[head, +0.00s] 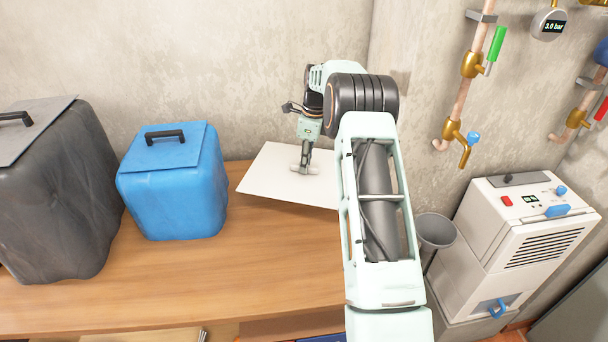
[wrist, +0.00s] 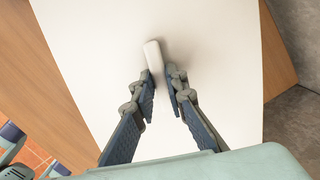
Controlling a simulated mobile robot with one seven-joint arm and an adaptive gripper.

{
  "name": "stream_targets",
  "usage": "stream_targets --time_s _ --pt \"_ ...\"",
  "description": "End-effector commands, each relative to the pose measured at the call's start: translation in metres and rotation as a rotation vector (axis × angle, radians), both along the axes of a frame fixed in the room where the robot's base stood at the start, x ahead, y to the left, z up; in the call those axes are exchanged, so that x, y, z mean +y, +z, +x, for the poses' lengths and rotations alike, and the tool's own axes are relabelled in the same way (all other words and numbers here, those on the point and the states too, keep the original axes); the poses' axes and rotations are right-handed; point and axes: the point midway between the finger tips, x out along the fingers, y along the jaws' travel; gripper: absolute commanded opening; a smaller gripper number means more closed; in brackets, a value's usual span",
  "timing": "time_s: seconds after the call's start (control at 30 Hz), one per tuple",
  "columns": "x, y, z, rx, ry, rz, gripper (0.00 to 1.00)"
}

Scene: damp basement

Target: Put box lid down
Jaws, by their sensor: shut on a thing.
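The box lid (head: 282,178) is a flat white panel with a small white handle. In the head view it is over the right end of the wooden table, partly hidden behind my arm. My gripper (head: 303,166) points down at it from above and is shut on the lid's handle. In the wrist view the white lid (wrist: 220,60) fills most of the picture, and the handle (wrist: 153,56) stands between the fingertips of my gripper (wrist: 162,82). I cannot tell whether the lid touches the table.
A blue box (head: 175,195) and a larger dark grey box (head: 50,190), each with a handled lid, stand at the left on the wooden table (head: 170,285). The table front is clear. A grey funnel-like bin (head: 435,232), a white machine (head: 520,240) and wall pipes are at right.

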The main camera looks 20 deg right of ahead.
Motion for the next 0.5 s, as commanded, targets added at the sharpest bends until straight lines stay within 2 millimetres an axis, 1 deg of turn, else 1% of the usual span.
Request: stream_targets --time_s 0.1,0.23,0.33,0.5 --pt "-0.002 0.001 0.013 -0.001 0.002 -0.001 0.00" --pt "-0.004 0.001 0.023 -0.001 0.001 -0.001 0.00" --pt "-0.004 -0.014 0.022 0.002 0.000 0.001 0.00" --pt "-0.005 -0.024 0.022 0.001 0.000 0.001 0.00"
